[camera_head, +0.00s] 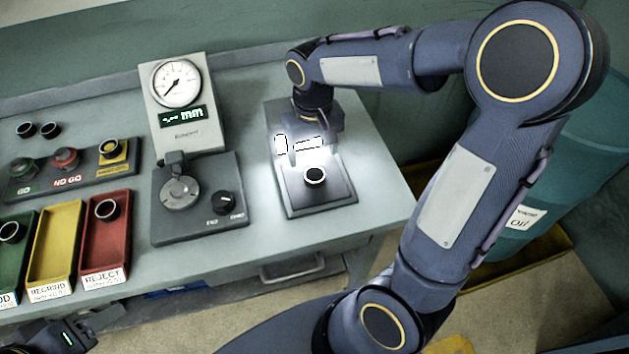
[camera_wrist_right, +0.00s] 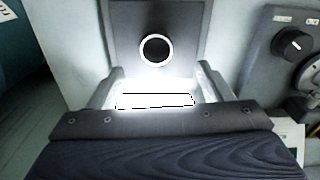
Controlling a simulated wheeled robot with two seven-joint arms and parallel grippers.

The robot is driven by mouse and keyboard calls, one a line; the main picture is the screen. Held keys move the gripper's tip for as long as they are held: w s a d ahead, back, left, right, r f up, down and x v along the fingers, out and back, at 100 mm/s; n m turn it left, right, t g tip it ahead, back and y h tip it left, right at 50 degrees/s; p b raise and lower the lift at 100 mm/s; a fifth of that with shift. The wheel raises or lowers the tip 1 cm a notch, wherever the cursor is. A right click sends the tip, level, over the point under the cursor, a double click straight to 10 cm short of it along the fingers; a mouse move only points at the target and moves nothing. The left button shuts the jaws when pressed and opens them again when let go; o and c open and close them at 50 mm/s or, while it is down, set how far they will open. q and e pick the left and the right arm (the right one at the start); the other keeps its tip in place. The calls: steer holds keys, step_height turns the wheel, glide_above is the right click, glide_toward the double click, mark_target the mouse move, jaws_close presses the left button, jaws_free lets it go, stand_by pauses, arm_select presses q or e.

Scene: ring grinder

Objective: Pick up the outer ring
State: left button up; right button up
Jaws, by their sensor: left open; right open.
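A dark ring with a bright rim (camera_head: 315,175) lies on a dark plate (camera_head: 320,198) at the right of the bench. The wrist view shows the same ring (camera_wrist_right: 156,50) lying flat on its plate (camera_wrist_right: 120,15). My right gripper (camera_head: 305,150) is above the plate, just behind the ring in the head view. Its fingers (camera_wrist_right: 160,90) are spread and empty, and the ring lies beyond the fingertips in the wrist view. My left gripper (camera_head: 97,318) is open at the bottom left corner, partly cut off, away from the ring.
A dial gauge (camera_head: 178,85) with its base stands left of the plate. Further left are green, yellow (camera_head: 55,245) and red (camera_head: 105,240) trays and a gauge block (camera_head: 65,170). Several other rings lie there. A teal oil drum (camera_head: 560,190) stands at right.

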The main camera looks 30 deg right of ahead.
mark_target(315, 180)
steer(key=f, duration=0.5)
steer(key=f+p, duration=0.1)
steer(key=f, duration=0.2)
steer(key=shift+w+d, duration=0.1)
steer(key=shift+d, duration=0.2)
steer(key=c, duration=1.2)
steer(key=shift+r, duration=0.1)
